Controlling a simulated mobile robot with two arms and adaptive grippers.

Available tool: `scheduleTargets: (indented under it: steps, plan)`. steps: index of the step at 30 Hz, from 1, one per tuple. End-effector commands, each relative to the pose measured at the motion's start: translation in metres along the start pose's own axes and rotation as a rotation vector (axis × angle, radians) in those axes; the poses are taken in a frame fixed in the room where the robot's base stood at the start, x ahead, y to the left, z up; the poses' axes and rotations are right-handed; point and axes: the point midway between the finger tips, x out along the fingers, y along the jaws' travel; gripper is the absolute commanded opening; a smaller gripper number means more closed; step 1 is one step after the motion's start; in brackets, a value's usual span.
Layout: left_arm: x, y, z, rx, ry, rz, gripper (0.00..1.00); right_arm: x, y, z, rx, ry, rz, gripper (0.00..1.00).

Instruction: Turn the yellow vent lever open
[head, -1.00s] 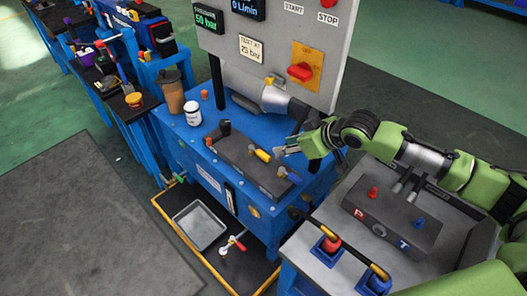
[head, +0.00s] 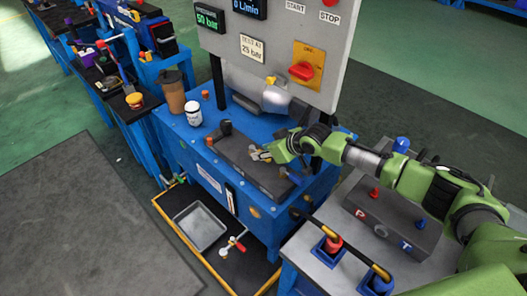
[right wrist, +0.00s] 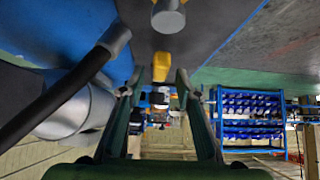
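The yellow vent lever (right wrist: 161,66) shows in the right wrist view, between or just beyond my fingertips. In the head view it is mostly hidden by my right gripper (head: 262,153), which is over the dark valve block (head: 232,152) on the blue bench. In the wrist view the two fingers of my right gripper (right wrist: 160,78) are apart, one on each side of the lever, with gaps visible. I cannot tell whether either finger touches it. My left gripper is not in view.
The gauge panel (head: 275,55) with a red switch (head: 302,71) stands behind the block. A grey tray (head: 200,226) lies below. A side table (head: 350,240) is at right.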

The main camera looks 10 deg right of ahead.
Motion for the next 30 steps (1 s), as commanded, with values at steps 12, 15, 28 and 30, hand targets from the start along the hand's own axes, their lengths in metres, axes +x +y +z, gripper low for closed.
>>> scheduleTargets:
  steps: [12, 15, 28, 30]
  plan:
    - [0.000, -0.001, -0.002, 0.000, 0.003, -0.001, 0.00, 0.002, 0.001, 0.000, 0.000, 0.000, 0.001, 0.05]
    - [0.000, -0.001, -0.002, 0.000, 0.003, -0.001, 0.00, 0.002, 0.001, 0.000, 0.000, 0.000, 0.001, 0.00]
    - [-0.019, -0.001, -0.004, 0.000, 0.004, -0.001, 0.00, -0.001, -0.003, -0.002, 0.045, -0.002, 0.042, 0.00]
    - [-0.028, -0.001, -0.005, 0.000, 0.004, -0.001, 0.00, -0.001, -0.005, -0.002, 0.067, -0.002, 0.063, 0.00]
